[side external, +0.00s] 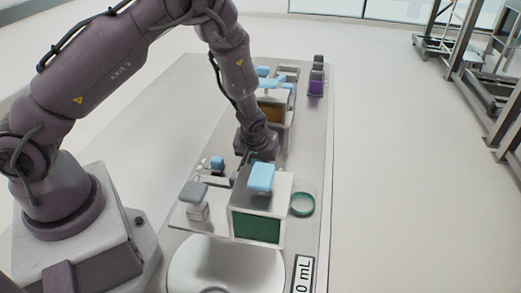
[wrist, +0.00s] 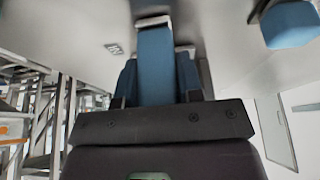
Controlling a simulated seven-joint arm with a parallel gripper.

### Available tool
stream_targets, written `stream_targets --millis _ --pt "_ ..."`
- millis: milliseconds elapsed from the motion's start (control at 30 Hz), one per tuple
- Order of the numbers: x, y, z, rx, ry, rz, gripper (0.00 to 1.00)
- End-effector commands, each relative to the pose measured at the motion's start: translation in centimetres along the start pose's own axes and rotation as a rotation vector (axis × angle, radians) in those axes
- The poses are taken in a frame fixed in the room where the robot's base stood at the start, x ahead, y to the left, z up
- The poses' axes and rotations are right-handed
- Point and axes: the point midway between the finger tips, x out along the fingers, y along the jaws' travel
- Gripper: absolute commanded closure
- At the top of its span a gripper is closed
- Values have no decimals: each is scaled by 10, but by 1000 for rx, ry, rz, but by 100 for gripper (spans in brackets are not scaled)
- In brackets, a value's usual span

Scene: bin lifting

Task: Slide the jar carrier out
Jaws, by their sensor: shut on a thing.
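In the side external view my gripper (side external: 248,156) points down behind a pale box with a dark green front (side external: 256,227) and a light blue block (side external: 262,178) on top. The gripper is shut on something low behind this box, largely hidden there. In the wrist view a long blue piece (wrist: 155,65) with a grey end lies straight ahead of the dark gripper body, with more blue parts beside it. I cannot tell for certain which piece is the jar carrier or where its edges lie. A blue block (wrist: 290,25) also shows at the upper right.
A grey-topped piece (side external: 194,192) stands left of the box, and a teal ring-shaped dish (side external: 303,204) to its right. A white round plate (side external: 225,272) is in front. An amber-fronted box (side external: 270,112) and a purple jar (side external: 316,86) stand farther back. The table's left side is clear.

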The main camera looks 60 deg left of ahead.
Motion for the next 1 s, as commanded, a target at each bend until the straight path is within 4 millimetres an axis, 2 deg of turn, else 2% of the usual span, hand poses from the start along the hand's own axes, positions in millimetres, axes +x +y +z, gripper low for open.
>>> stream_targets --millis 100,367,400,500,833,1000 --pt "-4 1 10 2 0 1 100" --pt "-5 0 10 1 0 1 100" --pt "-5 0 10 1 0 2 59" --pt "-4 0 10 0 0 1 40" --pt "-3 0 7 -1 1 1 40" --pt "4 0 -10 -4 1 1 40"
